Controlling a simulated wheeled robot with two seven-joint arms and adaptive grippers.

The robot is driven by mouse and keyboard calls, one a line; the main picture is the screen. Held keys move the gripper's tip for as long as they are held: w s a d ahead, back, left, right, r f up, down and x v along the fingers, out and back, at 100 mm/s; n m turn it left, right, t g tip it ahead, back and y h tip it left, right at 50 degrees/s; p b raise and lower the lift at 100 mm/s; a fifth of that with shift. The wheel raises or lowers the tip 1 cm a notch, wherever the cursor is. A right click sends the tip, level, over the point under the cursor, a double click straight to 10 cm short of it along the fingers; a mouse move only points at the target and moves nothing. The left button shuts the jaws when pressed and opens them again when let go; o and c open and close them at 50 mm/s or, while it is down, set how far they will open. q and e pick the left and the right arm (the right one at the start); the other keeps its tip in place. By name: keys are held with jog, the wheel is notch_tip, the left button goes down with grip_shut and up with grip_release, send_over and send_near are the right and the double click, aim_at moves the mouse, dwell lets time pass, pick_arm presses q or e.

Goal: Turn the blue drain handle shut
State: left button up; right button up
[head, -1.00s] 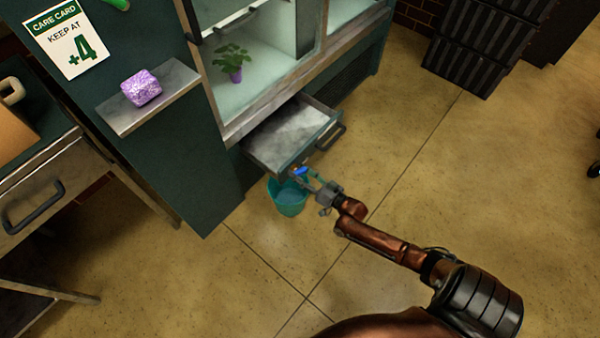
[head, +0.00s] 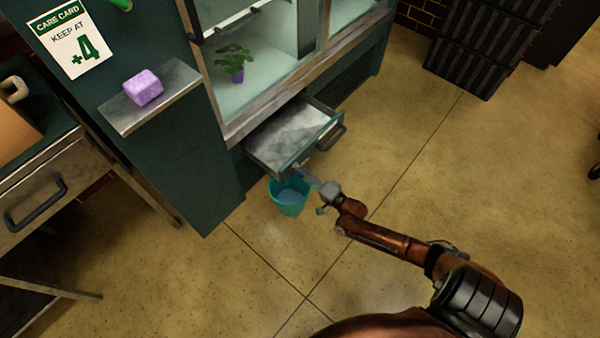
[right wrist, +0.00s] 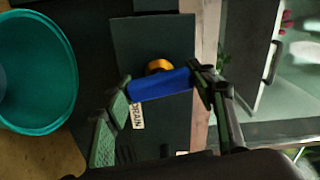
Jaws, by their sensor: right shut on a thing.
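The blue drain handle (right wrist: 160,83) shows in the right wrist view, in front of a round brass fitting (right wrist: 158,66) on a dark panel. A "DRAIN" label (right wrist: 137,115) is beside it. My right gripper (right wrist: 163,90) is shut on the handle, with a finger at each end of it. In the head view my right gripper (head: 311,178) reaches to the front of the open drawer, above the teal bucket (head: 289,198), and I cannot make out the blue of the handle there. My left gripper is not in view.
The open metal drawer (head: 270,146) sticks out of the green cabinet just above my right gripper. The bucket, which also shows in the right wrist view (right wrist: 62,60), stands on the floor below. Black crates (head: 480,50) stand at the back right.

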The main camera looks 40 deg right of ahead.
jog(key=shift+m, duration=0.4)
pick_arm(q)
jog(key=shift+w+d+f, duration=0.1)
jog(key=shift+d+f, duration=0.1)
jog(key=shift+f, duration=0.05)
pick_arm(e)
jog(key=shift+m, duration=0.7)
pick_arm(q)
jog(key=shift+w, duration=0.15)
pick_arm(e)
jog(key=o, duration=1.2)
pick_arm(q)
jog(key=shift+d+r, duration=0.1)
pick_arm(e)
jog(key=s+d, duration=0.1)
jog(key=s, duration=1.1)
